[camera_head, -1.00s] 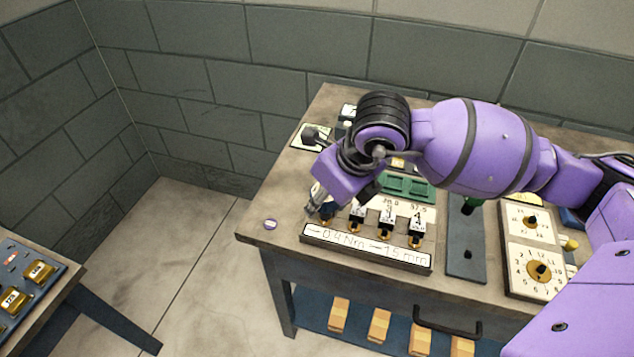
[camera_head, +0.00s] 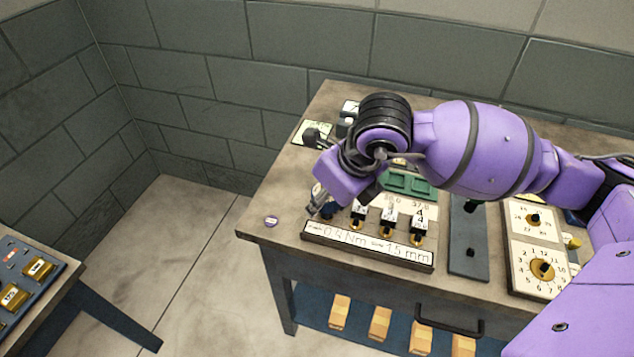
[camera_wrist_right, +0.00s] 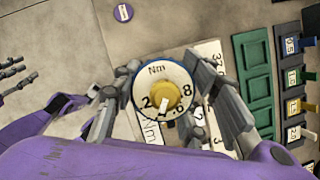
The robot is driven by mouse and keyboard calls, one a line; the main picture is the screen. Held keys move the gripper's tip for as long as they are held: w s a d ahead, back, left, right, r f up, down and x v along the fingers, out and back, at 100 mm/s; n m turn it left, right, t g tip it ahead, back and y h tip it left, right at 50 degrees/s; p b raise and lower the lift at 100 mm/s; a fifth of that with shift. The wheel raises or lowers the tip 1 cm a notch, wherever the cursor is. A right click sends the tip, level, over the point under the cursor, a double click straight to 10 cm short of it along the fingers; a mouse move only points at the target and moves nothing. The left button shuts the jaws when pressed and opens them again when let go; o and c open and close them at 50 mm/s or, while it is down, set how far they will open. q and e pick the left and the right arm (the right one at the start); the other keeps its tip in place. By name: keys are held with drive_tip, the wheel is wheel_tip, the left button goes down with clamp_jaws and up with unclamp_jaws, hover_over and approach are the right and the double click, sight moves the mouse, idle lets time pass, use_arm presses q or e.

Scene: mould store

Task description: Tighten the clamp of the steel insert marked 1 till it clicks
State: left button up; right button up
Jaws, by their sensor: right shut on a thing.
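My right gripper (camera_head: 318,207) is at the left end of a row of upright tools in a rack (camera_head: 366,247). In the right wrist view it (camera_wrist_right: 165,85) is shut on a round torque driver (camera_wrist_right: 152,72) with a white dial marked Nm, a blue rim and a yellow centre knob. The dial's white pointer is near the lower numbers. My left gripper (camera_wrist_right: 40,92) seems to show at the left of the wrist view; its jaw state is unclear. I cannot make out the steel insert marked 1 or its clamp.
The rack's sign reads 0.4 Nm and 1.5 mm. Other numbered tools (camera_head: 389,219) stand close beside my right gripper. A green tray (camera_head: 408,184) lies behind. A purple disc (camera_head: 271,221) lies near the table's left corner. Dial plates (camera_head: 540,268) are at right.

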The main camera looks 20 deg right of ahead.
drive_tip(key=shift+r+m+h+p, duration=0.1)
drive_tip(key=shift+m+h+p, duration=0.4)
drive_tip(key=shift+m, duration=0.7)
use_arm(q)
drive_tip(key=shift+w+r, duration=0.9)
drive_tip(key=shift+r, duration=0.25)
use_arm(e)
drive_tip(key=shift+w+m+t+h, duration=0.1)
drive_tip(key=shift+m+t+h, duration=0.2)
drive_tip(key=shift+m, duration=0.5)
drive_tip(key=shift+m+p, duration=0.55)
drive_tip(key=shift+m, duration=0.05)
use_arm(q)
drive_tip(key=shift+w+r+t, duration=0.4)
drive_tip(key=shift+w+r, duration=0.15)
drive_tip(key=shift+r, duration=0.2)
use_arm(e)
drive_tip(key=shift+m+h, duration=0.4)
